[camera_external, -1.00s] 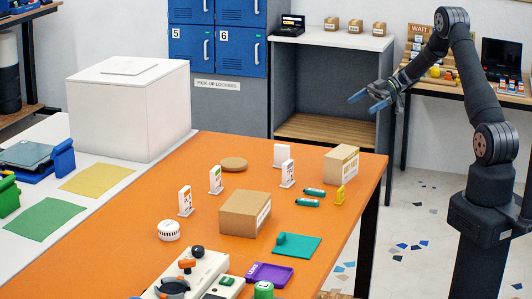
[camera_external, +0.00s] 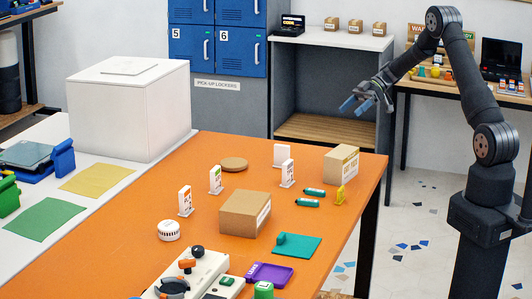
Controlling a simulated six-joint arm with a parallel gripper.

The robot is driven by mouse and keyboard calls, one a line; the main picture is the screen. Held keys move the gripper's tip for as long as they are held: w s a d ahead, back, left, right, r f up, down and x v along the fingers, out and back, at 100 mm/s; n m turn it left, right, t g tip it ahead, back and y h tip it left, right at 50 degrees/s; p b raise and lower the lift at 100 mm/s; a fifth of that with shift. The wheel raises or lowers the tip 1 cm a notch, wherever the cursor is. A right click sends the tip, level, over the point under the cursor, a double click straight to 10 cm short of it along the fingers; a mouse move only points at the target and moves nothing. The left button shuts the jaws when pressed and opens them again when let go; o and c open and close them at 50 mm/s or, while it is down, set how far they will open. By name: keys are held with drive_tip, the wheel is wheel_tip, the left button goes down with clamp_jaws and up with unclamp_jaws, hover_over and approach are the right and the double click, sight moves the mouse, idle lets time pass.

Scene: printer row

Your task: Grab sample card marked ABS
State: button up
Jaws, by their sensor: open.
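Several upright white cards stand on the orange table (camera_external: 130,222). One card (camera_external: 185,201) with orange-brown print stands at the left. A second card (camera_external: 215,180) with a green and orange mark stands behind it. A third card (camera_external: 287,173) with reddish print stands right of the middle. A plain white card (camera_external: 281,155) stands behind that one. The lettering is too small to tell which is marked ABS. My gripper (camera_external: 357,104), with blue fingertips, is open and empty in the air, above and behind the table's far right corner, apart from all cards.
Cardboard boxes stand mid-table (camera_external: 244,214) and at the right edge (camera_external: 341,165). Two green cylinders (camera_external: 308,202), a yellow piece (camera_external: 340,195), a teal mat (camera_external: 298,247), a purple tray (camera_external: 269,274) and a white device (camera_external: 186,276) are nearby. A large white box (camera_external: 128,112) stands left.

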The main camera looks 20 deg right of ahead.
drive_tip(key=s+a+f+m+g+h, duration=0.15)
drive_tip(key=a+h, duration=0.35)
drive_tip(key=a, duration=1.1)
drive_tip(key=m+t+h, duration=0.4)
drive_tip(key=m+t, duration=0.3)
approach(218, 169)
drive_tip(key=x, duration=0.3)
drive_tip(key=a+x, duration=0.1)
drive_tip(key=x, duration=0.2)
drive_tip(key=shift+w+f, duration=0.1)
drive_tip(key=shift+f, duration=0.05)
drive_tip(key=shift+d+x, duration=0.15)
drive_tip(key=shift+x, duration=1.15)
drive_tip(key=shift+d+x, duration=0.15)
drive_tip(key=shift+x, duration=1.2)
drive_tip(key=shift+f, duration=0.1)
drive_tip(key=c, duration=1.1)
